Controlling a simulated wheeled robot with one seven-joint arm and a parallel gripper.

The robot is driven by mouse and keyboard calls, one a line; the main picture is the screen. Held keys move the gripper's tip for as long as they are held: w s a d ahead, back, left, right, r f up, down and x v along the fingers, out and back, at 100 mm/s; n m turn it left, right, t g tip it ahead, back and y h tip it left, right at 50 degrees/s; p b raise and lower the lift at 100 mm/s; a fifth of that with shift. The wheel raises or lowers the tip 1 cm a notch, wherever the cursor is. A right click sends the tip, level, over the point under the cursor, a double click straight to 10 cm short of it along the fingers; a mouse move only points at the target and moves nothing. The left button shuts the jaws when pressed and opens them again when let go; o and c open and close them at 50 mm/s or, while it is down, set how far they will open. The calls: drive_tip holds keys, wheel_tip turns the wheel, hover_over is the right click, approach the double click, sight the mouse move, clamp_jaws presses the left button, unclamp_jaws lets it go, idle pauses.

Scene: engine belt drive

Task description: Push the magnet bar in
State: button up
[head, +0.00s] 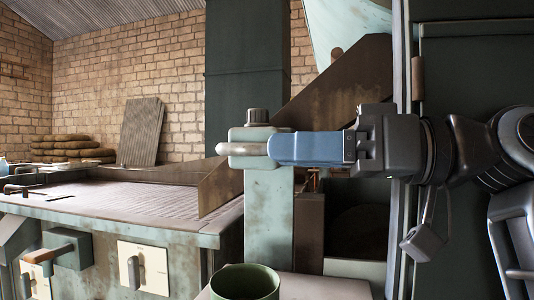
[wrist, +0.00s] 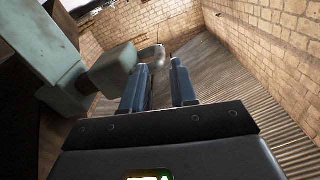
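A pale, rounded metal bar (head: 240,149), which looks like the magnet bar, sticks out of a teal housing (head: 256,133) on top of a post (head: 269,215). Its curved end also shows in the wrist view (wrist: 152,55), beside the housing (wrist: 115,70). My gripper (head: 270,148) reaches in from the right at the bar's height, its blue fingers overlapping the housing's right side. In the wrist view my gripper (wrist: 160,64) is open, with an empty gap between its fingers. The bar's end lies just beyond the left fingertip; I cannot tell whether they touch.
A ridged metal table (head: 120,196) with rusty side plates stands at the left. A dark green pot (head: 245,282) sits below, in front of the post. A dark cabinet (head: 470,70) stands at the right. A brick wall (head: 110,70) is behind.

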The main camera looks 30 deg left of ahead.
drive_tip(key=shift+d, duration=0.3)
